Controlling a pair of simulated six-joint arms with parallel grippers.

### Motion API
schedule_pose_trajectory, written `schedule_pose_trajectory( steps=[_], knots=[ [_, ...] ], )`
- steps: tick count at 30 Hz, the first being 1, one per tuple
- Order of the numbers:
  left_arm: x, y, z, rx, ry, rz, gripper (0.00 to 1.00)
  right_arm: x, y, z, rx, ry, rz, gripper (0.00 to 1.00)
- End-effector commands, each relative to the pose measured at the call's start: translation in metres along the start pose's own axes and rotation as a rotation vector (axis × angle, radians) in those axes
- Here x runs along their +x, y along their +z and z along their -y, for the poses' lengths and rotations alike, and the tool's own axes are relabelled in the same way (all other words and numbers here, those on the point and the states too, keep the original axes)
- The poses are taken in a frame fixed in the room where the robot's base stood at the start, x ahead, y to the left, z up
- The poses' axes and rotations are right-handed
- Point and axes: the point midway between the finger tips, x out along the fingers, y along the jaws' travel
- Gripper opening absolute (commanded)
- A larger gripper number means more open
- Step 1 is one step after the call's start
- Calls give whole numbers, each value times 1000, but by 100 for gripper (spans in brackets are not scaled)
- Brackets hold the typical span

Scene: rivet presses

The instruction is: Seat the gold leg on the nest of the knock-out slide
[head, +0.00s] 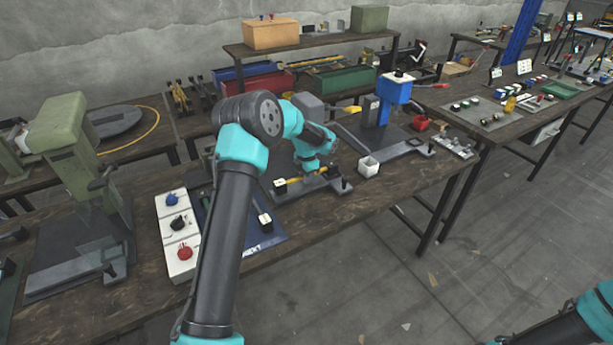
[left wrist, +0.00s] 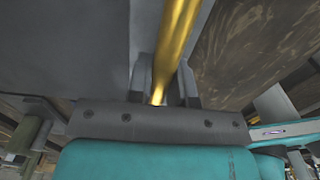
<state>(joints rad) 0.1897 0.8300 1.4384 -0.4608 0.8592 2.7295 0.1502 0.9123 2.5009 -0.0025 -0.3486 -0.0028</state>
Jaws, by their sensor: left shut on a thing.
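The gold leg is a smooth gold rod (left wrist: 176,40). In the left wrist view it runs up from between the two grey fingers of my left gripper (left wrist: 164,82), which is shut on it. In the head view my left gripper (head: 308,174) is low over a grey press base (head: 318,186) near the bench's front edge. A gold piece (head: 293,180) shows beside the fingers, close above that base. I cannot tell whether the leg touches the base. The slide's nest is not distinguishable, as my wrist covers much of that spot. My right gripper is out of view.
A white panel with knobs (head: 178,235) and a green press (head: 75,150) stand to the left. A dark-handled piece (head: 345,184) is at the base's right end.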

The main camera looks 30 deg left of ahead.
Motion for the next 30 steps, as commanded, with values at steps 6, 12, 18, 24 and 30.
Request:
schedule_pose_trajectory(
  steps=[6, 12, 18, 24, 30],
  knots=[
    [3, 0, 0, 0, 0, 0, 0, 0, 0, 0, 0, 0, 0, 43],
    [6, 0, 0, 0, 0, 0, 0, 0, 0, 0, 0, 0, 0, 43],
    [7, 0, 0, 0, 0, 0, 0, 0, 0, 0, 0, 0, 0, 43],
    [7, 0, 0, 0, 0, 0, 26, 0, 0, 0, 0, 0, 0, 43],
    [7, 0, 0, 0, 0, 0, 45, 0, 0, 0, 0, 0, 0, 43]
  ],
)
